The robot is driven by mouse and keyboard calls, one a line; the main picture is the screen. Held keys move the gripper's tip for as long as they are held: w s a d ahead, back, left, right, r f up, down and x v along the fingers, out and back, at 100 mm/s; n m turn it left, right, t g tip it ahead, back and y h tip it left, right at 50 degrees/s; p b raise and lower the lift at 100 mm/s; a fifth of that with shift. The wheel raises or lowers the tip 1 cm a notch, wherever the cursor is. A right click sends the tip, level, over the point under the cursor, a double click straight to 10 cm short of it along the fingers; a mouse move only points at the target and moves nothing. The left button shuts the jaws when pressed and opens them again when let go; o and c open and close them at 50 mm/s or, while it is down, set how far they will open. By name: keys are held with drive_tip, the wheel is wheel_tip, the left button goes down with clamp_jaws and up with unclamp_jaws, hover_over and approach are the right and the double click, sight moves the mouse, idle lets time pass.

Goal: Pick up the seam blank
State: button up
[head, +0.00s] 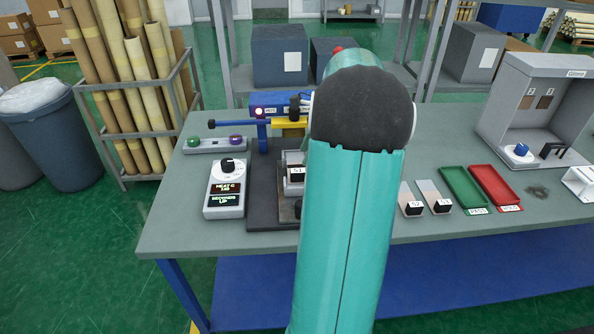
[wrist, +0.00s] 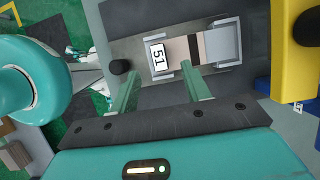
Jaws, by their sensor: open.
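A seam blank labelled S1 (head: 297,172) sits at the heat press on the bench, mostly behind my arm in the head view. In the wrist view the blank (wrist: 178,49) shows a white label block, a pale strip and a dark band, with its far end at a grey metal block (wrist: 222,42). My gripper (wrist: 162,76) is open, its two green fingers apart and reaching toward the blank's near side. Nothing is seen between the fingers, and contact cannot be told. My arm hides the gripper in the head view.
A control box (head: 225,188) stands left of the press. Two more labelled blanks (head: 411,206) (head: 437,204) lie to the right, beside a green tray (head: 463,188) and a red tray (head: 495,187). The press's blue-and-yellow arm (head: 287,123) stands close by. A grey booth (head: 540,105) is at right.

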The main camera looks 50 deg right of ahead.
sight(298, 171)
drive_tip(key=x, duration=0.8)
drive_tip(key=shift+s, duration=0.2)
clamp_jaws()
